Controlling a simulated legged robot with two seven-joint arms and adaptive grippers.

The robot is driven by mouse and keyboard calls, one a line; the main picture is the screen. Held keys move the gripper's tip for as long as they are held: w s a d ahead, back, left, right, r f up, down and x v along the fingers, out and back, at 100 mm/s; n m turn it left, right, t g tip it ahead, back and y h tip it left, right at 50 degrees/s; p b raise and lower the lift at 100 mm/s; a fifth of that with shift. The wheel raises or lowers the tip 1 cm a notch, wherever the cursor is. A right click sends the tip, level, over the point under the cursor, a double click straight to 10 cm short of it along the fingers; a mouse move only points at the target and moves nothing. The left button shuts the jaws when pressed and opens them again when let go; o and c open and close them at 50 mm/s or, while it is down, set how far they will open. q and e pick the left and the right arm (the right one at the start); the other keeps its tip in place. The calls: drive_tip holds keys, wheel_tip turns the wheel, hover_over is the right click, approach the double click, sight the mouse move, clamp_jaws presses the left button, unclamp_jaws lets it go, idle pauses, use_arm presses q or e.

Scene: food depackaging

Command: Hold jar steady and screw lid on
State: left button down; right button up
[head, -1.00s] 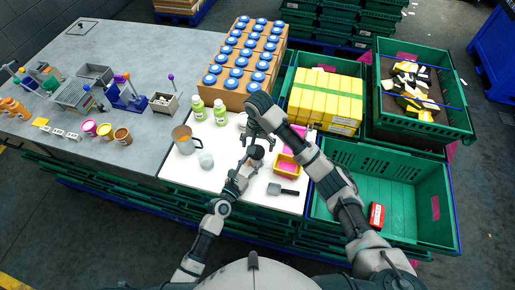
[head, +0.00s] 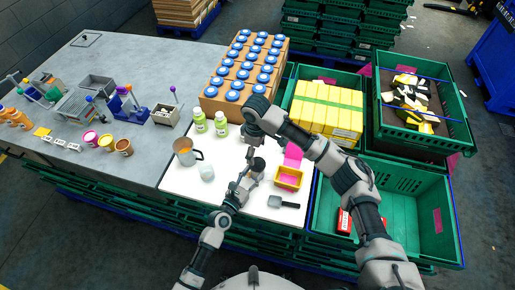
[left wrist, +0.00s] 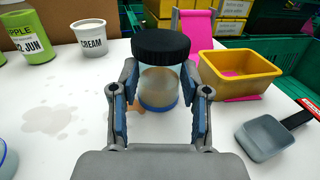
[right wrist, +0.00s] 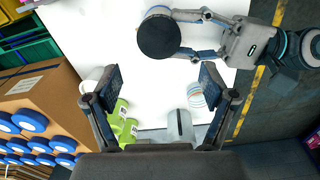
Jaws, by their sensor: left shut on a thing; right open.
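A clear jar (left wrist: 158,88) with a blue base band stands on the white work surface. A black lid (left wrist: 160,42) sits on its top; I cannot tell whether it is screwed down. In the head view the black lid (head: 258,164) shows at the tip of my left arm. My left gripper (left wrist: 156,100) is shut around the jar, one finger on each side. My right gripper (right wrist: 160,82) is open and empty. It is above the white surface, behind and apart from the jar; in the right wrist view the lid (right wrist: 158,37) lies beyond its fingertips.
A yellow tray (head: 289,178) and a grey scoop (head: 276,201) are right of the jar. A metal jug (head: 185,151), a clear cup (head: 206,173) and green bottles (head: 221,124) are left and behind. A cream tub (left wrist: 91,38) stands behind. Green crates (head: 420,210) border the right.

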sight(258, 163)
drive_tip(key=n, duration=0.6)
drive_tip(key=shift+d+r, duration=0.3)
drive_tip(key=shift+r, duration=0.1)
drive_tip(key=shift+f, duration=0.1)
drive_tip(key=shift+f, duration=3.95)
drive_tip(key=shift+c, duration=0.2)
drive_tip(key=c, duration=1.2)
drive_tip(key=shift+o, duration=0.2)
drive_tip(key=m, duration=0.3)
drive_tip(key=shift+w, duration=0.1)
drive_tip(key=o, duration=1.3)
drive_tip(key=shift+o, duration=0.2)
